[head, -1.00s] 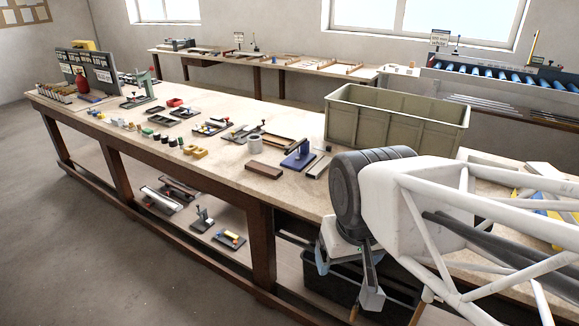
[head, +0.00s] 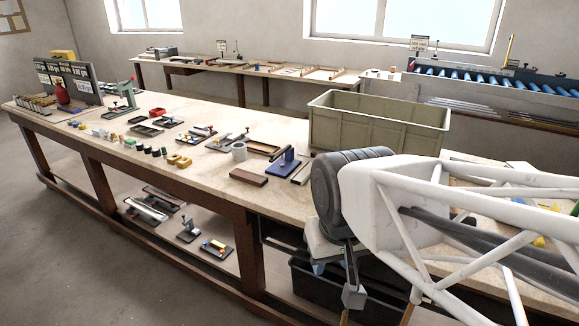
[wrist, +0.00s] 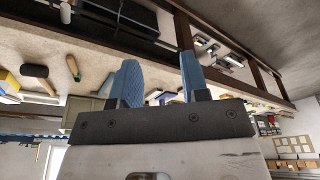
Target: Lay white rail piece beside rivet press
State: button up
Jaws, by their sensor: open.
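My gripper (head: 335,272) hangs in front of the bench's front edge, low and to the right in the head view. In the wrist view its two blue fingers (wrist: 158,82) stand apart with nothing between them. A blue-based tool with an upright (head: 284,164), possibly the rivet press, stands on the bench to the left of my arm. A pale strip (head: 301,173) lies close to its right side; I cannot tell if it is the white rail piece. Other long pale pieces (head: 147,208) lie on the lower shelf. A green press (head: 122,100) stands at the far left.
A large olive crate (head: 380,132) stands on the bench behind my arm. A brown block (head: 248,177) and a grey cylinder (head: 239,152) sit left of the blue tool. Several small trays and parts line the bench. A mallet (wrist: 35,72) shows in the wrist view.

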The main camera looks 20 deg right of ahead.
jog(key=shift+m+y, duration=0.3)
jog(key=shift+m, duration=0.6)
jog(key=w, duration=0.4)
jog(key=shift+w+d+r, duration=0.1)
jog(key=shift+r, duration=0.3)
grip_shut()
jog(key=w+d+f+m+y, duration=0.15)
jog(key=w+m, duration=0.25)
jog(key=w, duration=0.5)
jog(key=w+d+r+m+y, duration=0.1)
jog(key=w+d+m, duration=0.2)
jog(key=w, duration=0.5)
jog(key=w+d+f+m+y, duration=0.1)
jog(key=w+d+m, duration=0.25)
jog(key=w, duration=0.55)
jog(key=w+d+f+m+t+y, duration=0.1)
jog(key=w+d+f+m+t, duration=0.1)
jog(key=w+d+f+m, duration=0.5)
jog(key=w+d+f+m+t+y, duration=0.1)
jog(key=w+d+f+m, duration=0.6)
jog(key=w+d, duration=0.6)
jog(key=w+f, duration=0.1)
jog(key=w, duration=0.2)
jog(key=shift+w+d+f+t, duration=0.35)
jog(key=shift+d+f+t, duration=0.05)
